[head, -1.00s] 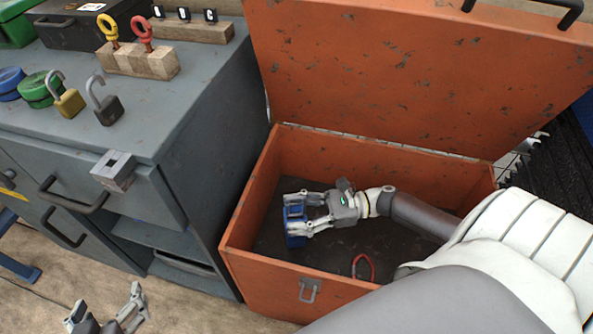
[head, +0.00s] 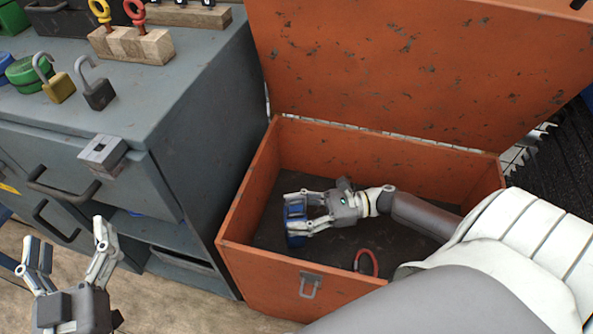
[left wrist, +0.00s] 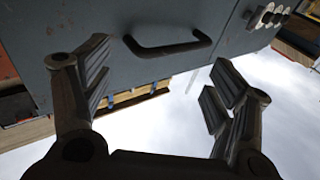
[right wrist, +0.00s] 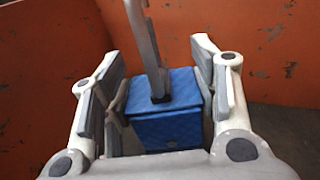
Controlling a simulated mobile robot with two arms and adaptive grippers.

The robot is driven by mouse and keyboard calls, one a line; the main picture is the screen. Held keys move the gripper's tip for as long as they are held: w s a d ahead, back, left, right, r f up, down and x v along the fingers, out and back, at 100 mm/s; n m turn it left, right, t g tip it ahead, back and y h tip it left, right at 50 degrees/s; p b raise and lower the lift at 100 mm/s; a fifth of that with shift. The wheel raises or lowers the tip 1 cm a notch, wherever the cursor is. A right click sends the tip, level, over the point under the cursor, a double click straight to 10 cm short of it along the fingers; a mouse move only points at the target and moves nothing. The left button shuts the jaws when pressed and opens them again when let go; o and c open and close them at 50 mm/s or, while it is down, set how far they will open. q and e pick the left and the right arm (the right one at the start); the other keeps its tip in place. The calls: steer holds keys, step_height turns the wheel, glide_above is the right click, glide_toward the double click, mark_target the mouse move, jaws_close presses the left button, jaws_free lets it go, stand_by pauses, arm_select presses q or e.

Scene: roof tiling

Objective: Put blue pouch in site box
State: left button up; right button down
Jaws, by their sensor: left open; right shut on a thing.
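The blue pouch (head: 296,224) is held by my right gripper (head: 300,218) inside the open orange site box (head: 262,262). In the right wrist view the pouch (right wrist: 165,128) sits between the two fingers of the gripper (right wrist: 165,95), with a grey upright strip in front of it. The orange box walls (right wrist: 60,70) surround it. Whether the pouch touches the box floor is not clear. My left gripper (head: 68,255) is open and empty in front of the grey cabinet; its spread fingers also show in the left wrist view (left wrist: 155,90).
The box lid (head: 420,70) stands open at the back. A red-handled item (head: 367,262) is in the box near its front wall. The grey cabinet (head: 200,130) stands left, with handled drawers, padlocks (head: 97,92) and a wooden block (head: 130,45) on top.

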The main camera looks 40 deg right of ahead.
mark_target(304, 214)
arm_select(q)
steer(key=shift+r, duration=0.1)
arm_select(e)
steer(key=c, duration=0.5)
jaws_free()
steer(key=shift+f, duration=0.1)
steer(key=shift+c, duration=0.2)
arm_select(q)
steer(key=shift+r, duration=0.1)
arm_select(e)
steer(key=shift+s+d, duration=0.1)
steer(key=shift+d, duration=0.1)
steer(key=p+v, duration=0.1)
steer(key=v, duration=0.5)
steer(key=shift+d, duration=0.1)
arm_select(q)
step_height(304, 214, down, 6)
steer(key=g+y, duration=0.1)
steer(key=g, duration=0.2)
steer(key=shift+s+a, duration=0.3)
steer(key=shift+a, duration=0.15)
arm_select(e)
steer(key=shift+s+d, duration=0.25)
steer(key=shift+d, duration=0.1)
arm_select(q)
steer(key=shift+a, duration=0.1)
arm_select(e)
steer(key=shift+a, duration=0.1)
